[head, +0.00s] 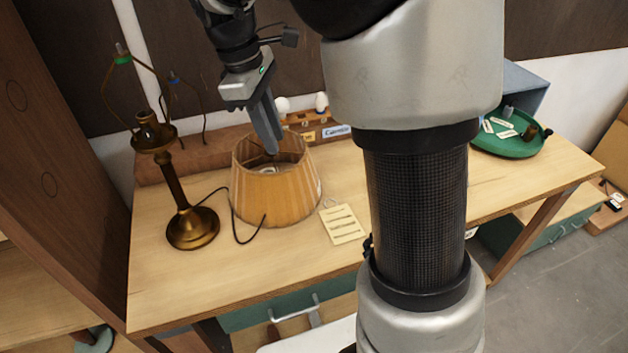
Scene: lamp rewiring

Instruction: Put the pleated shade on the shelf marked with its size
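The pleated shade (275,194) is tan with a darker trim and stands upright on the workbench, wide end down. My gripper (268,140) points down over the shade's open top, with its fingers at or just inside the rim. From this angle I cannot tell whether the fingers are apart or closed on the rim. The shelf marked with a size cannot be made out in this view. The brass lamp (175,190) stands to the left of the shade, bare, with a wire harp above its socket.
A tag card (343,224) lies right of the shade. A dark cord (236,226) runs from the lamp along the shade. Behind are a wooden rack with bulbs (307,122) and a green tray (511,143). My arm hides the bench's middle. The front left is clear.

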